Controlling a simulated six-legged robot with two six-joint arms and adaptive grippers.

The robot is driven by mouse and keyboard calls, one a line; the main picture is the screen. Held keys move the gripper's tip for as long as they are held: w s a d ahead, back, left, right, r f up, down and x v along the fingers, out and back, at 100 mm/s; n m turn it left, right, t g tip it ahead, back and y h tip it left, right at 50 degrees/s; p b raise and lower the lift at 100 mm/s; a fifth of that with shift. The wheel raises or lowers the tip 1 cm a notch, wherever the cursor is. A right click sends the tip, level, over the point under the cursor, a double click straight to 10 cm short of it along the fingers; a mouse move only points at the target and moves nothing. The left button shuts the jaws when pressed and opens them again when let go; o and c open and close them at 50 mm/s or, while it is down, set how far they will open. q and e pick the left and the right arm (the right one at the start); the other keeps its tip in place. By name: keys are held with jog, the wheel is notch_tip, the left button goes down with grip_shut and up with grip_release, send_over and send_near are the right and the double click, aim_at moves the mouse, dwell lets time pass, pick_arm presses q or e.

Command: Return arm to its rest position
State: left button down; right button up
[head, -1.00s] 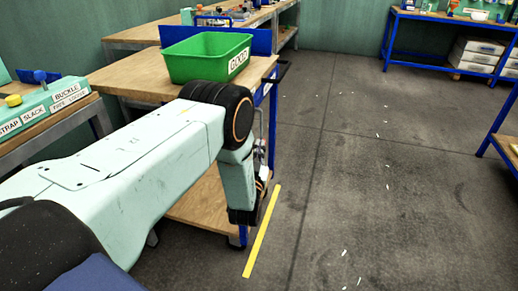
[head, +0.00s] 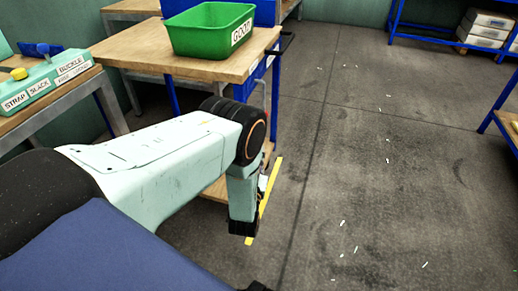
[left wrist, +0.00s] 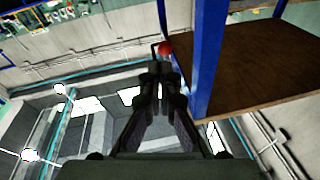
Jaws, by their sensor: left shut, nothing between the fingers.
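My left arm (head: 160,150) comes in from the left in the head view, pale green with a black elbow joint. Its forelink (head: 242,195) hangs down beside the wooden-topped cart (head: 190,52). The gripper itself cannot be made out clearly in the head view. In the left wrist view, my left gripper (left wrist: 160,78) shows with its dark fingers together and nothing between them. A small red round thing (left wrist: 165,48) shows just beyond the fingertips; I cannot tell how far away it is. My right gripper is in neither view.
A green bin (head: 205,38) labelled GOOD stands on the cart. A bench at left holds a labelled STRAP, SLACK and BUCKLE fixture (head: 45,80). A yellow floor line (head: 270,190) runs beside the arm. The floor to the right is open, with scattered white scraps.

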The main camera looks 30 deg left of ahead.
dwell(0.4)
pick_arm(q)
jog(key=s+d+f+g+h, duration=0.3)
jog(key=s+f+g, duration=0.4)
jog(key=f, duration=0.5)
jog(key=s+d+f+m+g+h+p, duration=0.1)
jog(key=s+d+g, duration=0.15)
jog(key=s, duration=0.55)
jog(key=s+d+f+m+g+h+p, duration=0.1)
jog(key=s+g, duration=0.2)
jog(key=s, duration=0.6)
jog(key=s+d+r+g+h+p, duration=0.1)
jog(key=s+d+r+g+p, duration=0.1)
jog(key=s+r, duration=0.5)
jog(key=s+d+r+g+h+p, duration=0.1)
jog(key=s+r+g+p, duration=0.2)
jog(key=s+r, duration=0.3)
jog(key=shift+s+d+r+m+g, duration=0.35)
jog(key=shift+s+d+g, duration=0.1)
jog(key=shift+s, duration=0.6)
